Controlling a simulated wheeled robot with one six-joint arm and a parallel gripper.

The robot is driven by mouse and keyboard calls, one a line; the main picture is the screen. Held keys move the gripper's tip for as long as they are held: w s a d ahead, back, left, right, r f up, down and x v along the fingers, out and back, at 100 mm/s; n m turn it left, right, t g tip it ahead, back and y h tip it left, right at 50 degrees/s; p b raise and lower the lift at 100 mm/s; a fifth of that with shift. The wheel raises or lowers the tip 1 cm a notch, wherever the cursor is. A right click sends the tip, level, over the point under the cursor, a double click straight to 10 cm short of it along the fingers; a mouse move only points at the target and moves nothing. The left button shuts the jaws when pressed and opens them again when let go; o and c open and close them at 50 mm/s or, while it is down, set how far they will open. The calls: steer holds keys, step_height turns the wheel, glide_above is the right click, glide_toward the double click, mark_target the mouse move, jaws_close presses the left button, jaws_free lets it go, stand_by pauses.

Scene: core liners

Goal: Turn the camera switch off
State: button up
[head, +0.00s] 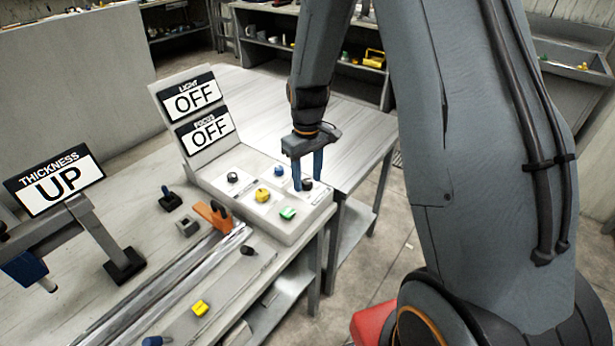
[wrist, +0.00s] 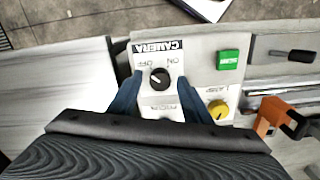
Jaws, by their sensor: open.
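The camera switch is a round black knob (wrist: 159,78) on a white plate, beside an upside-down CAMERA label (wrist: 157,46) with ON and OFF marks. I cannot tell for sure which mark the knob points to. It also shows as a dark knob (head: 307,184) at the right end of the control box (head: 290,232) in the head view. My gripper (head: 307,177) is open and points down over it. In the wrist view my gripper's blue fingers (wrist: 158,88) stand on either side of the knob, with gaps visible between.
A green button (head: 287,213), a yellow knob (head: 262,195) and other knobs sit on the same box. Signs behind read LIGHT OFF (head: 193,96) and FOCUS OFF (head: 207,130). A THICKNESS UP sign (head: 60,183) stands left. An orange clamp (head: 213,216) lies by the box.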

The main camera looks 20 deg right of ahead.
mark_target(307, 181)
steer(key=shift+r+b, duration=0.95)
steer(key=shift+r, duration=2.9)
steer(key=s+r+m+t, duration=0.1)
steer(key=s+m, duration=0.3)
steer(key=s, duration=1.3)
steer(key=shift+s, duration=0.15)
